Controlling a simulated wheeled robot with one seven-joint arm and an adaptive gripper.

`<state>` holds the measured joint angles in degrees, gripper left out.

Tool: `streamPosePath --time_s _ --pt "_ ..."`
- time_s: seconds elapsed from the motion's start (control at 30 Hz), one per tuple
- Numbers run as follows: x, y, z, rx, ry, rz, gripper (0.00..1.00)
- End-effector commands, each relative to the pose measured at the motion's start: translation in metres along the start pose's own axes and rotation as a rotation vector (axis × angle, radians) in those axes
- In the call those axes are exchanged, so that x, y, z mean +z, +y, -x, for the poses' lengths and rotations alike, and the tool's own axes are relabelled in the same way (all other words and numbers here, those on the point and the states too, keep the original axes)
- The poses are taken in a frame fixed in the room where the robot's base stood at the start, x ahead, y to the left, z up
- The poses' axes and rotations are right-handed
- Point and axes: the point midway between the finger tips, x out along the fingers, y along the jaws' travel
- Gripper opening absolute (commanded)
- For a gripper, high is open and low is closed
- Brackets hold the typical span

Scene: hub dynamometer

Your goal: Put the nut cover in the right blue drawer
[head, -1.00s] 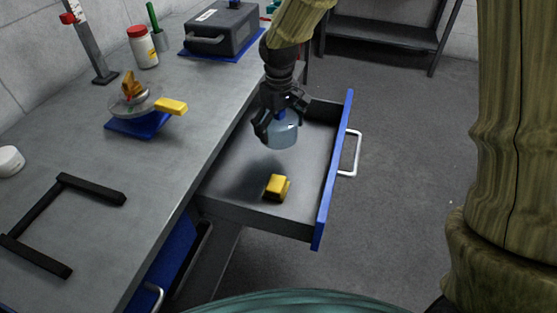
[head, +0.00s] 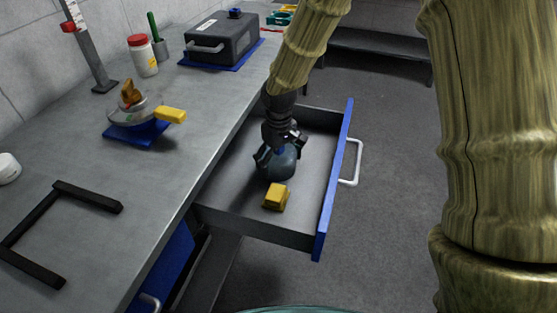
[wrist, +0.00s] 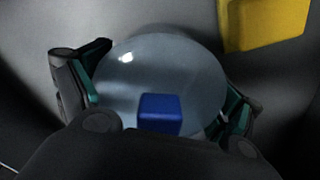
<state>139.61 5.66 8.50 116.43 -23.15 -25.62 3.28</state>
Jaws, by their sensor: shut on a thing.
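The nut cover (head: 279,166) is a translucent, bluish-grey rounded piece. In the wrist view it is a pale dome (wrist: 165,72) with a blue block (wrist: 159,113) on it. My gripper (head: 276,153) is shut on it, one finger on each side, and holds it low inside the open drawer. I cannot tell whether the cover touches the drawer floor. The right blue drawer (head: 333,180) is pulled out, with a blue front and a white handle. A yellow block (head: 276,197) lies on its floor, close in front of the cover; it also shows in the wrist view (wrist: 264,22).
The grey bench (head: 150,185) runs along the left. It bears a black frame (head: 40,215), a round dish on a blue base (head: 138,133), a red-lidded jar (head: 143,56) and a dark case (head: 222,38). Another blue drawer (head: 168,262) is below at the left.

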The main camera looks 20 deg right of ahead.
Motion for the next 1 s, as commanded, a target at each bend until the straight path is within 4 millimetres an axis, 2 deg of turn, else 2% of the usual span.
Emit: streamPosePath --time_s 0.17,0.2,0.23,0.67,0.87,1.0 --pt "0.0 0.0 -0.002 0.0 -0.001 0.0 0.67" --pt "0.0 0.0 -0.002 0.0 0.0 0.0 0.96" --pt "0.0 0.0 -0.002 0.0 0.0 0.0 1.0" --pt "0.0 0.0 -0.001 0.0 0.0 0.0 1.0" --pt "-0.001 0.0 0.023 0.001 0.003 -0.001 1.0" --pt "-0.001 0.0 0.049 0.001 0.003 -0.001 1.0"
